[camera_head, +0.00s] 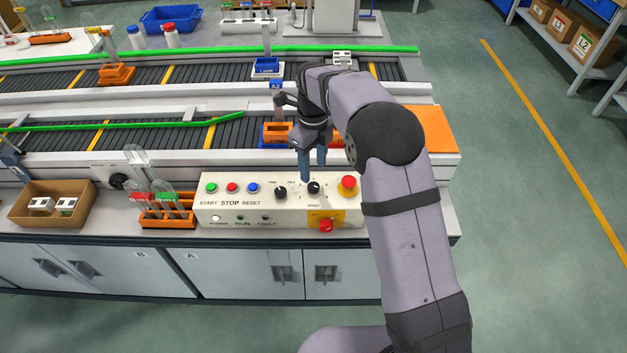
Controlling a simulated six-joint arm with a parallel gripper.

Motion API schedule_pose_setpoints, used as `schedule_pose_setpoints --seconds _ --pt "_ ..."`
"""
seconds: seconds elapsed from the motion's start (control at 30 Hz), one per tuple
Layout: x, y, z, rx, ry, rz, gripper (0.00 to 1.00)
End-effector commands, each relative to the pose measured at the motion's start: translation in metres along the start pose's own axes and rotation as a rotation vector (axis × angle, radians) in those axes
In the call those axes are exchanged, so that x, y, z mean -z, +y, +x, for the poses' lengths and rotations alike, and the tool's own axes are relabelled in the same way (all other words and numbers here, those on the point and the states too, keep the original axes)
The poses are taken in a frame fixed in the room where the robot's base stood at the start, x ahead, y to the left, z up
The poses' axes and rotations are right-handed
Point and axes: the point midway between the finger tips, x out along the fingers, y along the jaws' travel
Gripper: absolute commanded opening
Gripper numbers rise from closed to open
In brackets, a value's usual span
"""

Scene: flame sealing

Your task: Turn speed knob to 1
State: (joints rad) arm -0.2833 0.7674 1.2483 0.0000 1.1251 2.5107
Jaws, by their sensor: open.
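The control panel (222,212) is a cream box on the front edge of the bench. The black speed knob (314,188) sits on its right part, above the small SPEED label. Its pointer setting is too small to read. My gripper (313,174) points down over this knob with its two blue-grey fingers apart and empty. The fingertips are close to the knob; I cannot tell whether they touch it. A second black knob (281,192) sits just to the left on the panel.
A red emergency button (348,184) is close to the right of the speed knob, with a lower red button (326,226) on a yellow plate. An orange rack (167,222) with tubes stands left of the panel. Conveyors (150,135) run behind. A cardboard box (48,207) is far left.

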Motion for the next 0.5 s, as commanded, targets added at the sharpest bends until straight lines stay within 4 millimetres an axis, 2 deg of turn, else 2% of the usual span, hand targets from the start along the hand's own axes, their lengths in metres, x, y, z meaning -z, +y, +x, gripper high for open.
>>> schedule_pose_setpoints --seconds 0.5 --pt "0.001 0.001 0.058 -0.002 0.003 -0.002 0.45"
